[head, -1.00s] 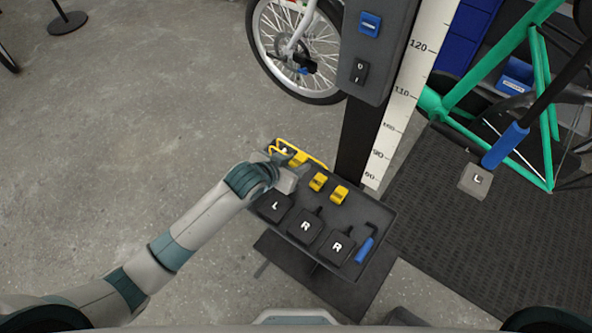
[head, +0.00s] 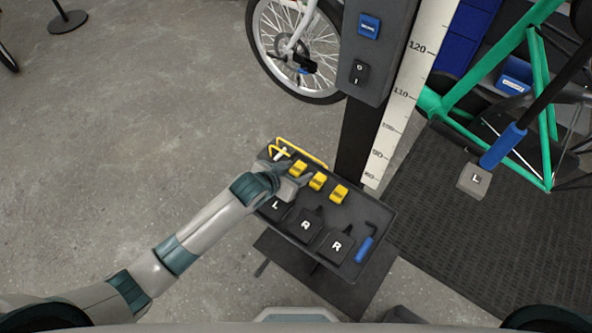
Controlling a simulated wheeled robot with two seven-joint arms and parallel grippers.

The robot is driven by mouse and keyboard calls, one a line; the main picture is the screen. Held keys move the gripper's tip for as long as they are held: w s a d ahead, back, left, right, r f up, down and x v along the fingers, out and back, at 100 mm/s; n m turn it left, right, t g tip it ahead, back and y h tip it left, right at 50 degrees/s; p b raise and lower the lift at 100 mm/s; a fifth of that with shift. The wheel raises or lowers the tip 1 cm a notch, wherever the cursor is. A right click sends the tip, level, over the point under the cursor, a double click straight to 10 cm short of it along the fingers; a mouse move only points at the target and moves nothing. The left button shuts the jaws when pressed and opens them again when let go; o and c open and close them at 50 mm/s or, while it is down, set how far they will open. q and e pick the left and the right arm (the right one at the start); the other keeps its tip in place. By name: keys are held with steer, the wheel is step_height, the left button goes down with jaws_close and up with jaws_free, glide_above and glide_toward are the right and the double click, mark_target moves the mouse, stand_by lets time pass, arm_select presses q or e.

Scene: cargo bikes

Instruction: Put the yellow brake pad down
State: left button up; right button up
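Three yellow brake pads lie in a row on the dark tray (head: 385,222): a left one (head: 298,168), a middle one (head: 317,181) and a right one (head: 339,193). My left gripper (head: 294,172) is over the tray's left part, its fingers apart on either side of the left pad's near end. That pad shows almost whole and seems to rest on the tray; contact with the fingers cannot be made out. My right gripper is out of view.
Black blocks marked L (head: 275,207) and R (head: 304,227), another R block (head: 336,246) and a blue-handled hex key (head: 365,248) fill the tray's near side. A yellow wire piece (head: 300,152) lies at its back edge. A dark post (head: 360,140) stands behind.

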arm_select(q)
steer(key=shift+r, duration=0.2)
steer(key=v, duration=1.2)
steer(key=shift+f+b, duration=0.1)
steer(key=shift+b, duration=0.3)
stand_by(0.4)
steer(key=shift+s, duration=0.1)
